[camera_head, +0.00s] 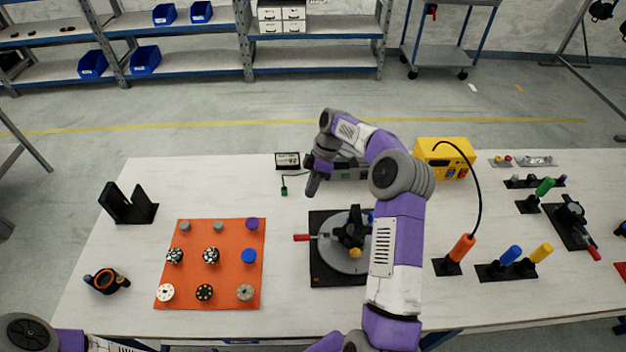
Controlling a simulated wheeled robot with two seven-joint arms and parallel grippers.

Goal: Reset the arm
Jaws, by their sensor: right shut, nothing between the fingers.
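My right arm reaches up over the middle of the white table, its purple and white links bending at a grey elbow. My right gripper (313,186) points down at the end of it, shut and empty, above the table behind a black fixture. That fixture has a round grey plate (335,252), a black clamp and a red handle, and my arm covers its right part. My left arm shows only as a link in the lower left corner; its gripper is out of view.
An orange mat (183,296) with several small round parts lies left of the fixture. A black bracket (128,205) and a dark ring-shaped part (105,281) stand farther left. A yellow box (444,158), an orange-handled tool (461,249) and several coloured handles stand on the right.

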